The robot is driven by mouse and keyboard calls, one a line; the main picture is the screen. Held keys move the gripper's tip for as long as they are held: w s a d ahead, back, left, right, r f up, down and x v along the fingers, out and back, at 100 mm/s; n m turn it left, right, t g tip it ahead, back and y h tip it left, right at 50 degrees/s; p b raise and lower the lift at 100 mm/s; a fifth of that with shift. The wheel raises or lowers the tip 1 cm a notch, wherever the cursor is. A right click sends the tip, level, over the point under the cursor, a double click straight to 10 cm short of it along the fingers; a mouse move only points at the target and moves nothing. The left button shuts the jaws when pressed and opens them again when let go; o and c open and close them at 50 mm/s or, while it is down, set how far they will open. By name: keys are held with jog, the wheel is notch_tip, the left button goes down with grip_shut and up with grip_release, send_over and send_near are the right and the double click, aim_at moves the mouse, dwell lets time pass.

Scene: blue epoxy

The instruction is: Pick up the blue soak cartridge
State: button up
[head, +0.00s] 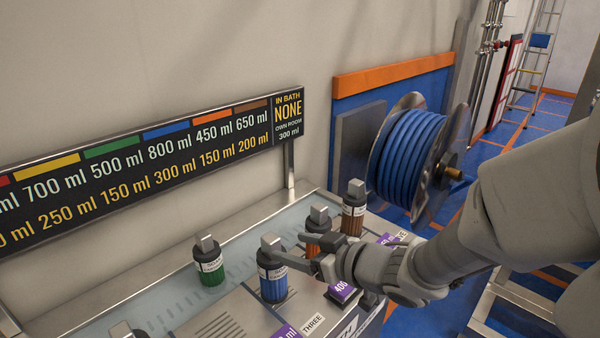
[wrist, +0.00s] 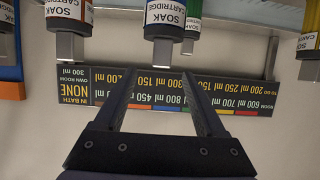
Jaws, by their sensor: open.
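The blue soak cartridge (head: 272,281) stands upright on the bench in the head view, with a metal cap on top. My gripper (head: 292,250) is open and comes in from the right, at about cap height. One finger reaches close to the blue cartridge's upper right side, the other toward the orange cartridge; contact cannot be told. In the wrist view, which is upside down, a soak cartridge (wrist: 164,14) with a metal cap lies ahead of my gripper (wrist: 158,72), lined up between the fingers.
A green cartridge (head: 210,265) stands left, an orange one (head: 318,222) just right, and a brown one (head: 353,208) farther right. A yellow one (wrist: 308,42) shows at the wrist view's edge. A volume sign (head: 150,165) stands behind the bench, with a hose reel (head: 408,150) beyond.

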aim_at(277, 244)
jog(key=shift+w+a+p, duration=0.2)
jog(key=shift+a+p, duration=0.1)
jog(key=shift+p, duration=0.45)
jog(key=p+x, duration=0.1)
jog(key=x, duration=0.1)
jog(key=shift+w+a+f, duration=0.15)
jog(key=shift+a+f, duration=0.05)
jog(key=shift+f, duration=0.1)
jog(key=shift+w+a+f+b, duration=0.4)
jog(key=shift+w+f+b, duration=0.05)
jog(key=shift+r+b+x, duration=0.1)
jog(key=shift+b+x, duration=0.25)
jog(key=shift+x, duration=1.2)
jog(key=shift+r+b+x, duration=0.15)
jog(key=shift+b+x, duration=0.2)
jog(key=shift+x, duration=1.2)
jog(key=shift+a, duration=0.15)
grip_shut()
